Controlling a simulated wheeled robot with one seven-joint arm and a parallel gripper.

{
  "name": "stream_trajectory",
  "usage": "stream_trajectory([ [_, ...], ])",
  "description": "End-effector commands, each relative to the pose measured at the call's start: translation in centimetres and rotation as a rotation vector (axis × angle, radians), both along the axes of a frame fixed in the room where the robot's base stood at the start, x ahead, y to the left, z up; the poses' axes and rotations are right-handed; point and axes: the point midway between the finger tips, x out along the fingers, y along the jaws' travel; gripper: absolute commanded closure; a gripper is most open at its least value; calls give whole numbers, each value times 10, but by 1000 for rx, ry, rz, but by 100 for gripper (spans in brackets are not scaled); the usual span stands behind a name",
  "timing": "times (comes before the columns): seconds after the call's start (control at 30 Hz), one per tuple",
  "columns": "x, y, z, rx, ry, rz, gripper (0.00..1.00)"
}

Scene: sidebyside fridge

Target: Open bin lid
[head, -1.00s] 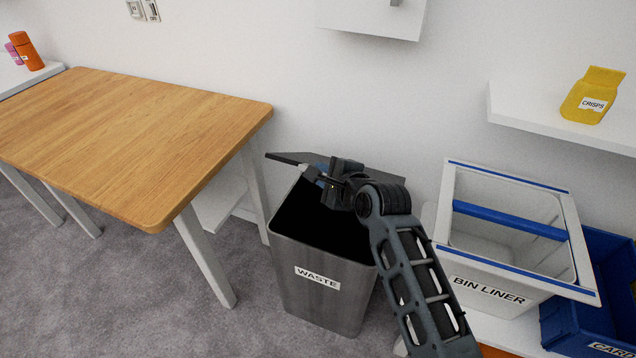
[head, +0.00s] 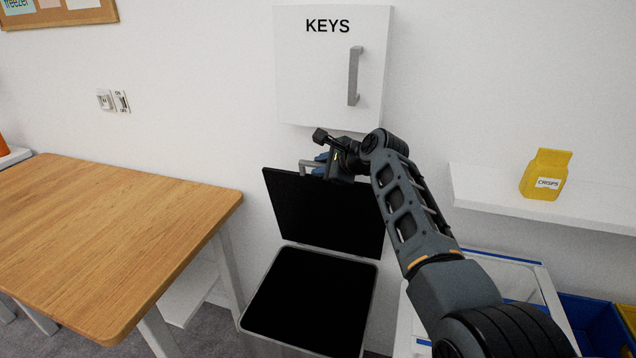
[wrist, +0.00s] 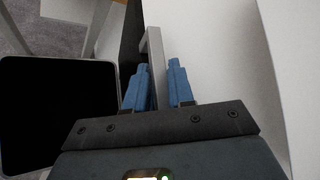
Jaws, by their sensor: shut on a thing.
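My gripper (head: 323,166) is at the top edge of the lid. In the wrist view my gripper (wrist: 160,85) has its blue fingers on either side of the grey lid handle (wrist: 155,60), shut on it. The bin's rim (wrist: 60,60) shows at the left of the wrist view.
A white KEYS cabinet (head: 335,70) hangs on the wall just above my gripper. The wooden table (head: 110,230) is at the left.

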Motion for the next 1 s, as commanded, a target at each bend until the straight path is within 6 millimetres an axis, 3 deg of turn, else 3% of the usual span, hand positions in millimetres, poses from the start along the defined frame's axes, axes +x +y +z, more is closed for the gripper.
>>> stream_trajectory([
  [0.6,9,-3,4,-2,-2,-1,100],
  [0.63,9,-3,4,-2,-2,-1,76],
  [0.8,8,-3,3,-1,-1,-1,59],
  [1.0,8,-3,3,-1,0,0,59],
])
